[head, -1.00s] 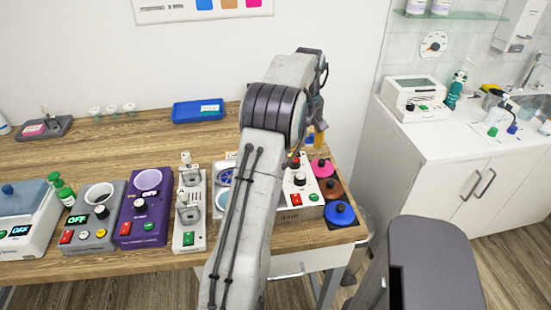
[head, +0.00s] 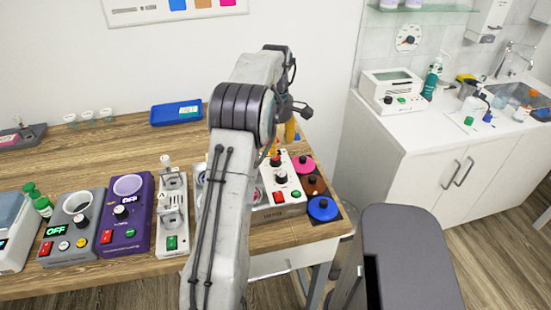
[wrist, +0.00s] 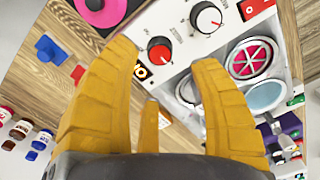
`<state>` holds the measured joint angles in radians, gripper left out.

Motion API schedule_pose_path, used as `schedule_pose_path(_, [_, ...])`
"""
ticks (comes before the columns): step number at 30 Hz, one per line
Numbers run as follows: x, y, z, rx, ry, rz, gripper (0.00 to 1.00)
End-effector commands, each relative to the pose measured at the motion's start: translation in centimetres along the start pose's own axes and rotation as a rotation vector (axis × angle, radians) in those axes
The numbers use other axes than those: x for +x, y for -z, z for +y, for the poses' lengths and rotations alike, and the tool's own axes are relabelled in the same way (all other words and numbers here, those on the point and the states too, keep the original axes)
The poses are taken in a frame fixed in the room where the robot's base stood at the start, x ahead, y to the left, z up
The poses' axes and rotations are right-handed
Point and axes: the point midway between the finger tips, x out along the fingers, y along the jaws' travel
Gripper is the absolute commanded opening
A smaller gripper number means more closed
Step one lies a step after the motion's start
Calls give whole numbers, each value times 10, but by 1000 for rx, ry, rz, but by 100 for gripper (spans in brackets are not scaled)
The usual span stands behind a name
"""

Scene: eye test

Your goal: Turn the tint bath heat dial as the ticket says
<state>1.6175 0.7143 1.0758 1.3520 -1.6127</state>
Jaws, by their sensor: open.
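A white unit (head: 292,196) with round wells, which looks like the tint bath, stands at the table's right end, partly hidden by my arm. On its panel are a black dial (head: 280,178) and a smaller red dial (head: 277,158). In the wrist view the red dial (wrist: 158,50) shows just beyond my fingertips, and the black dial (wrist: 207,18) farther up. My gripper (wrist: 167,62) has yellow fingers, open and empty, apart from both dials. In the head view its fingers are mostly hidden behind the arm. A small label card (head: 188,111) lies in the blue tray (head: 163,118); its text is unreadable.
Pink, brown and blue round pots (head: 323,208) sit right of the unit. A white switch unit (head: 172,215), a purple device (head: 126,215) and a grey device (head: 68,230) stand to its left. A sink counter (head: 405,125) is at right.

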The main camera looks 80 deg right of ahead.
Motion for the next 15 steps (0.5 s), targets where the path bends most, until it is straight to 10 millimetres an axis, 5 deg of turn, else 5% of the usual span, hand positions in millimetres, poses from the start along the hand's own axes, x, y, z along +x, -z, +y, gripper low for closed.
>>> schedule_pose_path(15, [57,0,0,2,2,0,56])
